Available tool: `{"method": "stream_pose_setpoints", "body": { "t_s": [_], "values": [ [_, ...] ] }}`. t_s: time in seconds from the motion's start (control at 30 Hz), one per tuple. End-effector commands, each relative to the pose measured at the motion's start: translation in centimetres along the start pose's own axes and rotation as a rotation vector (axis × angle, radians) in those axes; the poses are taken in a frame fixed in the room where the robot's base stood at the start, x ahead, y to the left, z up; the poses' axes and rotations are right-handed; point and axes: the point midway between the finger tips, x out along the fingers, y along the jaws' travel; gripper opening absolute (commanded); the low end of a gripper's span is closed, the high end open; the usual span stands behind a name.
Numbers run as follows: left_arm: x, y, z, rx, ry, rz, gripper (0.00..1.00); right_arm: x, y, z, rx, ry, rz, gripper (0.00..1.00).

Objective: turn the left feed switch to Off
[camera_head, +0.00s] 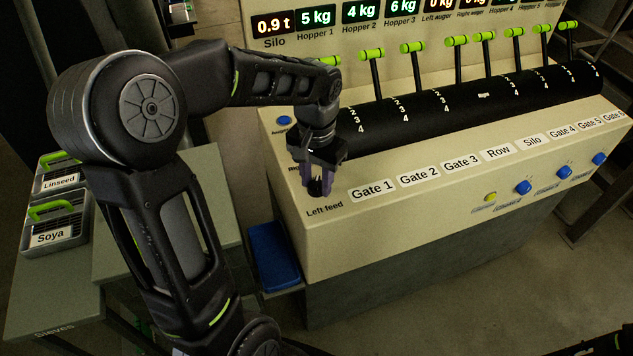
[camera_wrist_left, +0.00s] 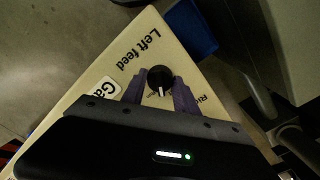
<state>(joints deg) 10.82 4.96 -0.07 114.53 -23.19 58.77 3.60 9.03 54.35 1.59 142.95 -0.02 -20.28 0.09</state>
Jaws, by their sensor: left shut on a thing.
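The left feed switch is a round black knob with a white pointer mark. It shows in the left wrist view (camera_wrist_left: 158,75) on the cream panel, beside the label "Left feed" (camera_wrist_left: 139,50). Its mark points toward my gripper's palm there. In the head view the knob is mostly hidden by my fingers, just above the "Left feed" label (camera_head: 324,209). My left gripper (camera_head: 319,186) reaches down onto it, and its purple fingers are shut on the knob, one at each side. The position words around the knob are too small or covered to read. My right gripper is not in view.
Labels "Gate 1" (camera_head: 373,190) and others run right along the panel. Behind them stand several green-tipped levers (camera_head: 372,54) on a black drum. A blue button (camera_head: 284,120) lies behind my gripper. A blue tray (camera_head: 272,257) hangs at the panel's left. Sieves (camera_head: 52,235) stand farther left.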

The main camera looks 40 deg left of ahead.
Motion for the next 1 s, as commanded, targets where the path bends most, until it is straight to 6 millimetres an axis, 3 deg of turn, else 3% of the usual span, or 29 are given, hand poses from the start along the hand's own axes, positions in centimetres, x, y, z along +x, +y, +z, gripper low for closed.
{"method": "stream_pose_setpoints", "body": {
  "t_s": [0.5, 1.0],
  "values": [
    [0.0, 0.0, -0.1, -0.429, 0.002, 0.001, 0.00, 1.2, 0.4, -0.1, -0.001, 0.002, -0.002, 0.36],
    [-0.1, 0.0, -0.1, -0.543, 0.002, 0.001, 0.00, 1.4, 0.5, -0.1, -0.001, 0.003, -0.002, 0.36]
  ]
}}
